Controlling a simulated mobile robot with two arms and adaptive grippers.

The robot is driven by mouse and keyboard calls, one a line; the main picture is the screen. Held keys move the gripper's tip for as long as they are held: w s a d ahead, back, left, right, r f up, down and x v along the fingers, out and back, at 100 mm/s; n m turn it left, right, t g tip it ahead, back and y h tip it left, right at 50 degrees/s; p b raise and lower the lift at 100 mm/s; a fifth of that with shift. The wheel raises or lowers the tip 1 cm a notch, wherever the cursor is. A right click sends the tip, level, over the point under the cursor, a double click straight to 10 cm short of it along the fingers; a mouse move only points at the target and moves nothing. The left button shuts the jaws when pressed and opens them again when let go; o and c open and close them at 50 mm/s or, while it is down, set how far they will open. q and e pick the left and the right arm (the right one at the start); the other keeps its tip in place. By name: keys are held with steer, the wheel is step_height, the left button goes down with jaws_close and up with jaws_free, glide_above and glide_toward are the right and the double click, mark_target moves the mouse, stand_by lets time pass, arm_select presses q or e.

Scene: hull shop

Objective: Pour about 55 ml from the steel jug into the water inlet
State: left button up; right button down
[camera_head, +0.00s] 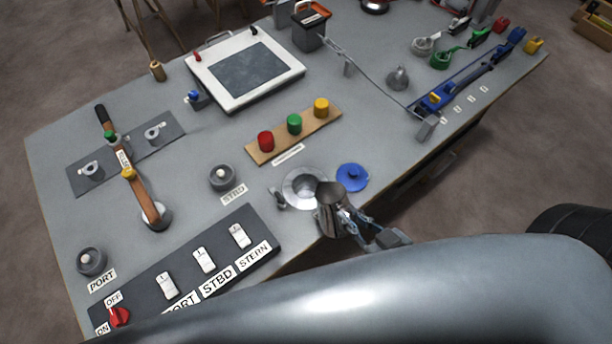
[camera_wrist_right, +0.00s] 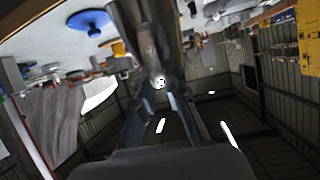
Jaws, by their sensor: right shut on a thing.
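The steel jug (camera_head: 331,217) is at the bench's near edge, held in my right gripper (camera_head: 352,222), which is shut on it. I cannot tell the jug's exact tilt, and no stream of water shows. In the right wrist view the jug (camera_wrist_right: 150,38) stands out between the fingers (camera_wrist_right: 160,105). My left gripper is not in view.
A blue cap (camera_head: 352,177) lies right of the inlet. A wooden strip (camera_head: 281,145) with red, green and yellow knobs is behind it. A dark switch panel (camera_head: 190,283) is at the front left. The bench right of the blue cap is mostly clear.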

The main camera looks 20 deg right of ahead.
mark_target(329, 186)
steer(key=w+r+g+p, duration=0.1)
steer(key=p, duration=0.1)
steer(key=w+r+g+p, duration=0.1)
steer(key=w+r+p, duration=0.1)
steer(key=p, duration=0.1)
steer(key=shift+w+a+h+p, duration=0.15)
steer(key=shift+a+h+p, duration=0.15)
steer(key=shift+a+p, duration=0.1)
steer(key=shift+w+a+f+g, duration=0.1)
steer(key=shift+w+f+g, duration=0.15)
steer(key=shift+g, duration=0.25)
steer(key=shift+w+a+g+h+p, duration=0.15)
steer(key=shift+w+g+h+p, duration=0.15)
steer(key=shift+w+g+p, duration=0.5)
steer(key=shift+w+a+f+g+h+p, duration=0.2)
steer(key=shift+w+f+g+h+p, duration=0.15)
steer(key=shift+w+g+p, duration=0.5)
steer(key=shift+w+a+f+g+h+p, duration=0.25)
steer(key=shift+w+f+g+p, duration=0.15)
steer(key=shift+g, duration=0.75)
steer(key=shift+w+g, duration=0.15)
steer(key=shift+g, duration=0.15)
